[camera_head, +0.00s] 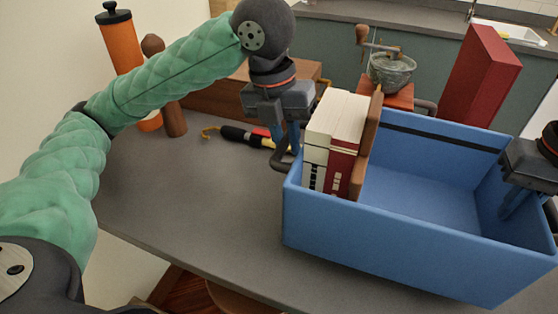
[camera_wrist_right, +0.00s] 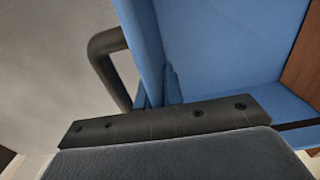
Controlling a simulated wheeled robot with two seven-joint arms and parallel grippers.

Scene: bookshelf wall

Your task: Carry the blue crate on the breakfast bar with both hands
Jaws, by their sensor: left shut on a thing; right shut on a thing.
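The blue crate (camera_head: 400,246) is on or just above the grey breakfast bar (camera_head: 190,215); I cannot tell whether it touches the bar. Books (camera_head: 333,142) and a brown board stand upright at its left end, and the rest of its inside is empty. My left gripper (camera_head: 287,150) is shut on the handle at the crate's left end. My right gripper (camera_head: 515,205) is shut at the crate's right end, its fingers partly hidden by the wall. In the right wrist view the crate's blue wall (camera_wrist_right: 235,40) and a dark handle (camera_wrist_right: 105,65) show close up.
Behind the crate are a red box (camera_head: 480,75), a coffee grinder (camera_head: 388,65) and a wooden box (camera_head: 215,100). An orange pepper mill (camera_head: 121,45) and a black-handled tool (camera_head: 240,135) are at the left. The bar's front left is clear.

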